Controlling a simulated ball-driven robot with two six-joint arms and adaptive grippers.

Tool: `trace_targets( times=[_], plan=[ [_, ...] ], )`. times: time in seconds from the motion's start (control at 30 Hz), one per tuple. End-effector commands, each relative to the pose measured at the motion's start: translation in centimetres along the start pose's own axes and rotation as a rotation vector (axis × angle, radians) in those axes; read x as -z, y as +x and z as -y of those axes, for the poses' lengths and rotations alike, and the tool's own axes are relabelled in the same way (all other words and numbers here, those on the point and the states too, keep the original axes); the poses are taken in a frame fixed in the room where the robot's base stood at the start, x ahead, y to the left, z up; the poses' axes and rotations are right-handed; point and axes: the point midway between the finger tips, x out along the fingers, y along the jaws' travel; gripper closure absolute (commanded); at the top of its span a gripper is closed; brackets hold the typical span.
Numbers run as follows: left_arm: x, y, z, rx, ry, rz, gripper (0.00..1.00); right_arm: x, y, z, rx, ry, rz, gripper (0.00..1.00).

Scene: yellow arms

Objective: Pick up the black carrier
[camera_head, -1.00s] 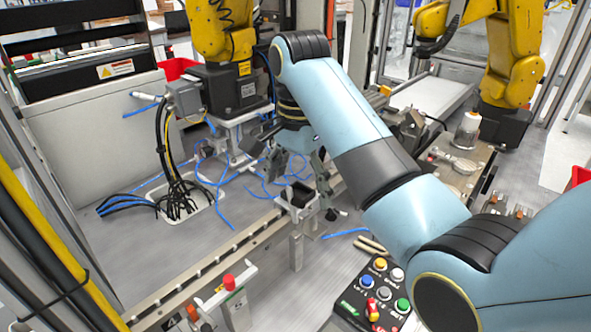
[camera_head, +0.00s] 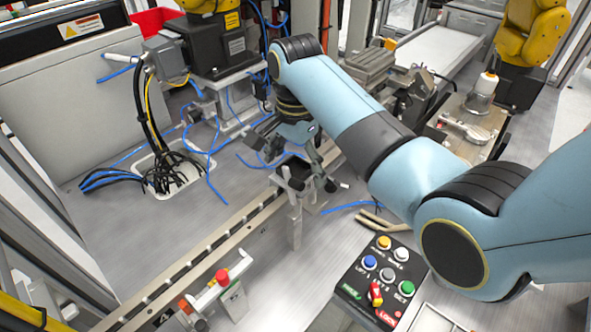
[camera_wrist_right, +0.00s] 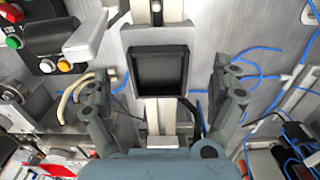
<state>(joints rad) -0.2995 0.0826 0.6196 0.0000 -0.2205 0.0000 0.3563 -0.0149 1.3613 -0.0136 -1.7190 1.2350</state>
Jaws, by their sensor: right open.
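The black carrier (camera_head: 296,183) is a small square open-topped black tray on a metal post beside the rail in the head view. In the right wrist view the carrier (camera_wrist_right: 159,72) is near the top middle, its empty inside facing the camera. My right gripper (camera_head: 292,168) is open just above and around the carrier in the head view. In the wrist view the right gripper (camera_wrist_right: 168,88) has one finger on each side, with gaps between the fingers and the carrier. Whether the fingers reach the carrier's height is hard to tell. My left gripper is out of view.
A button panel (camera_head: 381,277) sits at front right of the post. A rail (camera_head: 215,248) runs diagonally past it, with a red-knobbed bracket (camera_head: 222,277). Blue cables lie around. A yellow arm (camera_head: 532,45) stands back right. Open floor plate lies left.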

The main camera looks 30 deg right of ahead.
Motion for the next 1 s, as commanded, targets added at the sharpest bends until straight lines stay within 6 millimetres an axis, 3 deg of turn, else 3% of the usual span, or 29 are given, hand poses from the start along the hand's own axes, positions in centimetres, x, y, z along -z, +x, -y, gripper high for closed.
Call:
trace_targets(
  times=[0.1, 0.37, 0.93, 1.0],
  plan=[
    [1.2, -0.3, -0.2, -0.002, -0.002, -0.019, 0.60, 0.0, 1.3, 0.0, -0.001, 0.000, 0.001, 0.06],
    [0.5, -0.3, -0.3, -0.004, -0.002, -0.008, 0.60, 0.0, 1.8, 0.0, 0.001, 0.000, -0.001, 0.06],
    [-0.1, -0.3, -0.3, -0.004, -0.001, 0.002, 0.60, 0.0, 1.8, 0.0, 0.001, 0.000, -0.001, 0.78],
    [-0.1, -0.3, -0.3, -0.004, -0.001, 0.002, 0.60, 0.0, 1.8, 0.1, 0.002, 0.000, -0.001, 0.79]
  ],
)
